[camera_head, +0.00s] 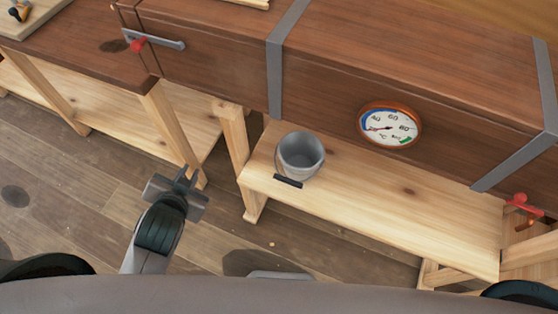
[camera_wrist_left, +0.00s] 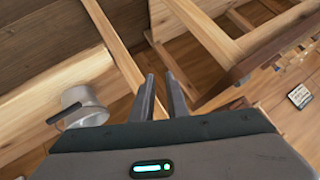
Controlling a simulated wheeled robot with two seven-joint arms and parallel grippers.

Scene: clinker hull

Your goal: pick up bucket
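The grey metal bucket (camera_head: 301,150) stands upright on the low pale wooden shelf (camera_head: 400,203), near its left end. A dark handle grip (camera_head: 288,181) lies at the bucket's front side. The bucket (camera_wrist_left: 86,108) also shows at the left of the left wrist view, with the dark grip across it. My left gripper (camera_head: 184,178) is left of the bucket, apart from it, in front of the bench legs. Its two fingers (camera_wrist_left: 163,90) stand apart with nothing between them. My right gripper is not in either view.
A long brown steam box (camera_head: 400,60) with grey straps and a round dial gauge (camera_head: 390,125) runs above the shelf. A wooden leg (camera_head: 232,135) stands between the left gripper and the bucket's shelf. Another workbench (camera_head: 75,50) is at the left. Plank floor is open in front.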

